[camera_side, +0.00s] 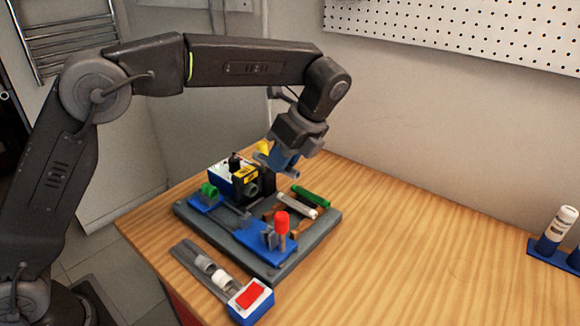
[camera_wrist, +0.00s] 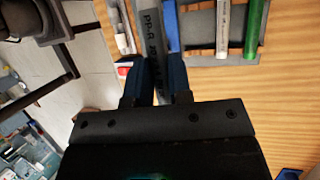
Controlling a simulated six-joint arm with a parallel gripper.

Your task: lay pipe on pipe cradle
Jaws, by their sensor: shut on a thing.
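My gripper (camera_side: 284,158) is above the back of the grey work board, and its blue fingers also show in the wrist view (camera_wrist: 157,76). It is shut on a grey pipe (camera_wrist: 149,32) with dark "PP-R" lettering, which runs between the fingers. In the side view a short grey end of this pipe (camera_side: 290,173) shows below the fingers, clear of the board. The pipe cradle (camera_side: 268,213) appears as low brown supports on the board, partly hidden. A white pipe (camera_side: 297,201) and a green pipe (camera_side: 311,196) lie side by side on it.
The grey board (camera_side: 275,268) carries a blue and yellow boxed device (camera_side: 238,178), a green fitting (camera_side: 209,190) and an upright red-capped part (camera_side: 281,222). A blue box with a red top (camera_side: 250,300) stands in front.

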